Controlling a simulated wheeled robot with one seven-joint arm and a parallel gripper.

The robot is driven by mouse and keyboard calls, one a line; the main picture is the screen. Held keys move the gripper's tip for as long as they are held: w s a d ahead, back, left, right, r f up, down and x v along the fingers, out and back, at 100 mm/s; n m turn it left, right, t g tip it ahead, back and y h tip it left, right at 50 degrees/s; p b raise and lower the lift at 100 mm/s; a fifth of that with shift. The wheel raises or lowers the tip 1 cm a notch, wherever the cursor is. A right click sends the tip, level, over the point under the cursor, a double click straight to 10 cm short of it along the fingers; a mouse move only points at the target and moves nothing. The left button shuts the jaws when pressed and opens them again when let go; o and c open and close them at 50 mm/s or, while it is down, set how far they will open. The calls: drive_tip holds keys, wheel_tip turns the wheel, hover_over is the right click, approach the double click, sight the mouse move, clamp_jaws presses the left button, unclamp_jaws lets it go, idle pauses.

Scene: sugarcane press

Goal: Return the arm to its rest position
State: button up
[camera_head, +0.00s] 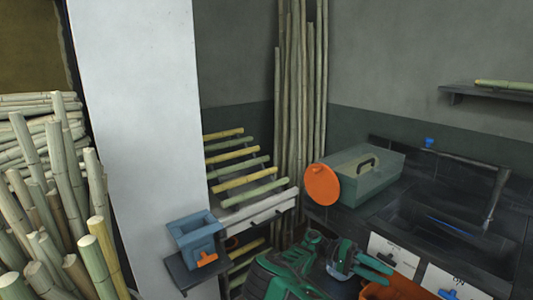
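My arm, green and black, shows at the bottom centre, folded low. My gripper (389,276) points to the right at its end. Its two green fingers look apart, with a narrow gap and nothing seen between them. The fingers hang just above or in front of an orange container (405,288), which the lower edge cuts off. I cannot tell whether they touch it.
Cane stalks (60,200) stand at the left and in the corner (300,90). A slanted rack (240,185) holds canes. A blue-grey box (193,232) sits on a small shelf. A green box (365,175) with an orange disc (322,185) stands beside a dark sink (435,220).

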drive_tip(key=s+d+r+t+y, duration=0.1)
drive_tip(key=s+d+r+y, duration=1)
drive_tip(key=s+r, duration=0.4)
drive_tip(key=s+a+r+t+y, duration=0.1)
drive_tip(key=s+a+r+t, duration=0.1)
drive_tip(key=s, duration=0.4)
drive_tip(key=s+a+r+n+t+y, duration=0.1)
drive_tip(key=s+a+r+t, duration=0.2)
drive_tip(key=s, duration=0.4)
drive_tip(key=s+a+r+n+t+y, duration=0.1)
drive_tip(key=s+a+r+t, duration=0.1)
drive_tip(key=s, duration=0.4)
drive_tip(key=shift+s+a+r+t, duration=0.4)
drive_tip(key=shift+r+t, duration=0.3)
drive_tip(key=shift+t, duration=0.7)
